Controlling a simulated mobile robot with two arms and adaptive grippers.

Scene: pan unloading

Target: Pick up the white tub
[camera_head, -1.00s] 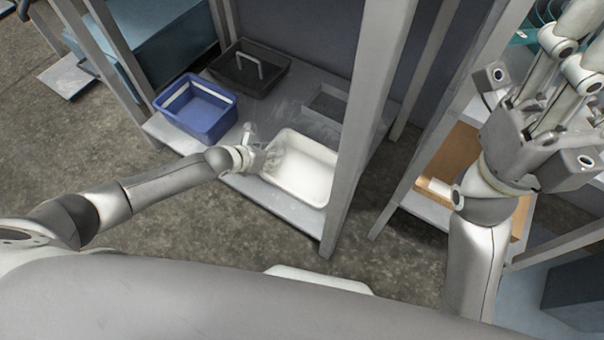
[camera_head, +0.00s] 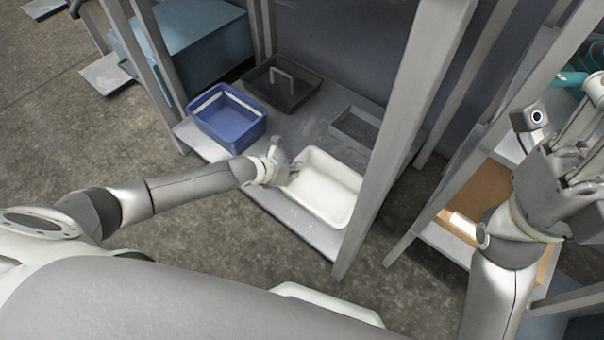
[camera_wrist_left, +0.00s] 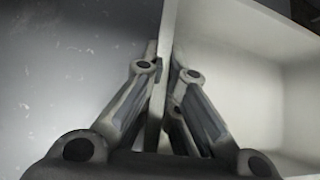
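The white tub (camera_head: 330,190) is a shallow open rectangular tray on the grey shelf, beside the front post. It looks empty. My left gripper (camera_head: 284,173) is at the tub's left wall. In the left wrist view, my left gripper (camera_wrist_left: 165,60) has one finger on each side of the white tub's wall (camera_wrist_left: 167,40), closed in on it, with the inside of the tub to the right. The tub rests on the shelf. My right gripper (camera_head: 578,140) is at the right edge, partly cut off, and its fingertips do not show clearly.
A blue bin (camera_head: 229,122) and a black tray with a handle (camera_head: 283,88) stand left of and behind the tub. A grey tray (camera_head: 357,127) lies behind it. The shelf's post (camera_head: 390,150) rises close on the right. A brown board (camera_head: 478,195) lies on the right rack.

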